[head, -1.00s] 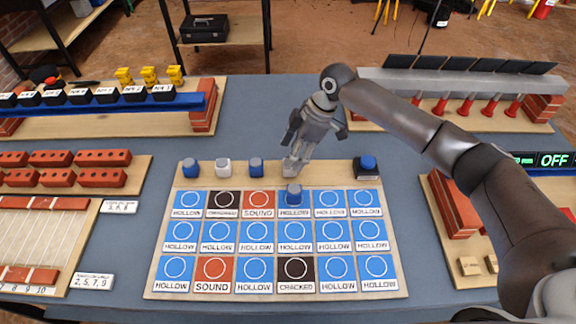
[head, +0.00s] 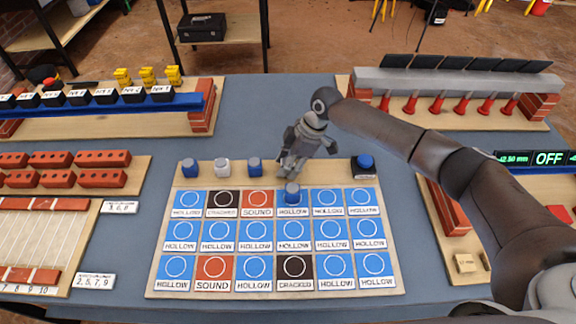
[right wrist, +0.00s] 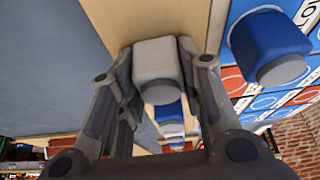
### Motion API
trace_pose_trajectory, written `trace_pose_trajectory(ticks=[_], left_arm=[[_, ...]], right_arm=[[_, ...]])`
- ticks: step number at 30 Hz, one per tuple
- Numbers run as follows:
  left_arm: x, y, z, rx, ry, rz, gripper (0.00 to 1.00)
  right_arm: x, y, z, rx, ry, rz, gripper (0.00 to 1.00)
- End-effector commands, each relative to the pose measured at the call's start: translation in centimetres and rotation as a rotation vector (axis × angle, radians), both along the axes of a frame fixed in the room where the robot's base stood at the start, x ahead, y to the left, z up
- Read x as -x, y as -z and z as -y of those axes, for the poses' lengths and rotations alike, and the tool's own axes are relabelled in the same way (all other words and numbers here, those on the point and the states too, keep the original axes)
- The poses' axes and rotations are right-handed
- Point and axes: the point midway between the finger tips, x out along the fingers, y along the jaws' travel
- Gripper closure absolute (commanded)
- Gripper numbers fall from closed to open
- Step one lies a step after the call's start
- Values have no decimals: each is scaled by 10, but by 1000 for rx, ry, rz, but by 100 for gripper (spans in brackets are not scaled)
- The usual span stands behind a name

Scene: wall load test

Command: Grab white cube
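A white cube (right wrist: 157,62) sits between the two fingers of my right gripper (right wrist: 158,75) in the right wrist view. Both fingers lie against its sides, so the gripper looks shut on it. In the head view my right gripper (head: 286,170) is low at the back strip of the tile board (head: 330,176), and it mostly hides this cube. I cannot tell whether the cube is lifted. Another white cube (head: 222,168) stands farther left in the row, between a blue cube (head: 190,168) and a second blue cube (head: 255,167). My left gripper is not in view.
A blue cube (head: 292,194) stands on a HOLLOW tile just in front of my right gripper; it is close beside it in the wrist view (right wrist: 268,45). A blue-topped dark block (head: 364,167) stands at right.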

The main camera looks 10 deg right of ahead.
Motion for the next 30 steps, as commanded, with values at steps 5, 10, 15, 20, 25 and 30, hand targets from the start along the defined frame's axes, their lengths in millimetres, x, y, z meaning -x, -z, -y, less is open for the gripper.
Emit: trace_pose_trajectory(ticks=[5,10,15,20,25,30], left_arm=[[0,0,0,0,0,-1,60],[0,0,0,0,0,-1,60],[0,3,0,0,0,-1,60],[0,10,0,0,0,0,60],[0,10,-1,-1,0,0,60],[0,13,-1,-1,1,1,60]], right_arm=[[0,-1,0,-1,0,1,91],[0,-1,0,-1,0,1,92],[-1,-7,0,-2,-1,3,92],[-1,-26,0,-2,-1,6,92],[18,-53,-3,-1,-4,5,92],[48,-89,-9,-1,-6,7,92]])
